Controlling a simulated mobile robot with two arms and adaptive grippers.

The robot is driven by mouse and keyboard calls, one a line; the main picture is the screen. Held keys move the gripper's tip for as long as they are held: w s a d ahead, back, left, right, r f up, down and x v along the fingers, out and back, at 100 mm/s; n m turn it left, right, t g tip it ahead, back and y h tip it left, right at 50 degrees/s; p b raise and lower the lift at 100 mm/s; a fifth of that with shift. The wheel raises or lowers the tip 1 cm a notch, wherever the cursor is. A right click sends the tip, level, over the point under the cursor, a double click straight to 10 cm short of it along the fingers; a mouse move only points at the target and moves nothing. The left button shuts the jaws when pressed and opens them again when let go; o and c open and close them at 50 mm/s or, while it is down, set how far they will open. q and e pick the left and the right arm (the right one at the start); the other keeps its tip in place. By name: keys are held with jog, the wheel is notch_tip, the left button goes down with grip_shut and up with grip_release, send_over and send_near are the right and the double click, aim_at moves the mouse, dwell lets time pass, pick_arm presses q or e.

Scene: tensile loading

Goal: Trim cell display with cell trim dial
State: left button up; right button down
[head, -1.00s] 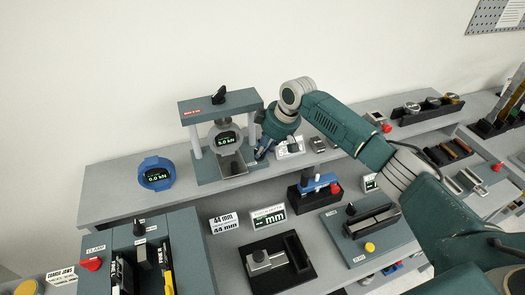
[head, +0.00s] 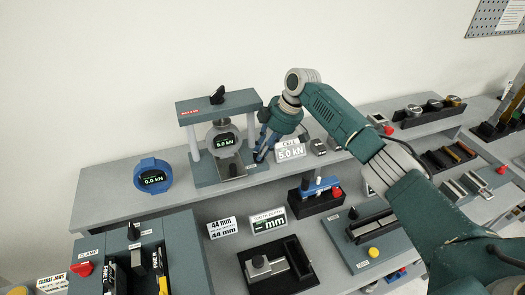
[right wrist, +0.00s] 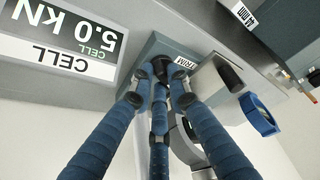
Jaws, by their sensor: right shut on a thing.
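The cell display (head: 290,149) is a white sign at the right of the press frame on the upper shelf. It also shows in the right wrist view (right wrist: 56,45), upside down, reading 5.0 kN. The cell trim dial (right wrist: 161,68) is a small black knob beside a trim label, at the frame's base. My right gripper (right wrist: 160,88) is shut on this dial, its blue fingers around it. In the head view the right gripper (head: 261,152) reaches down beside the frame's right post, where the dial is hidden. My left gripper is not in view.
The press frame (head: 217,102) holds a round gauge (head: 222,142) reading about 5.0 kN. A blue round display (head: 153,175) stands to its left. A small black-knobbed block (head: 318,147) is right of the cell display. The lower bench holds a black tray (head: 277,265) and a clamp unit.

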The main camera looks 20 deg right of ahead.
jog(key=shift+r, duration=0.1)
jog(key=c, duration=1.7)
grip_release()
jog(key=shift+o, duration=0.2)
jog(key=shift+d, duration=0.1)
jog(key=v, duration=1.2)
jog(key=shift+s, duration=0.15)
